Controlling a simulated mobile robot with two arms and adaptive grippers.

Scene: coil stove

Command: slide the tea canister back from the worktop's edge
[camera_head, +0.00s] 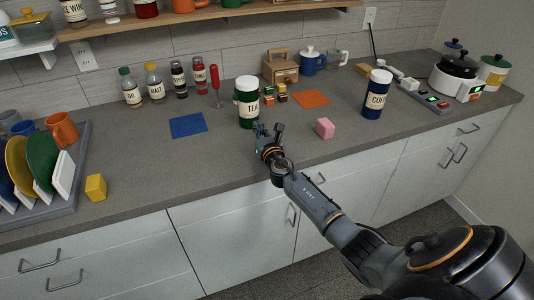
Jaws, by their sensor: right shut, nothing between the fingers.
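The tea canister (253,111) is dark green with a white lid and a cream TEA label. It stands upright on the grey worktop (150,165), set in from the front edge. My right gripper (267,131) is shut and empty, just in front of the canister and a little to its right at its foot. I cannot tell whether the fingers touch it. My left gripper is not in view.
A blue mat (188,125) lies left of the canister and an orange mat (312,98) right of it. The coffee canister (377,95) is further right.

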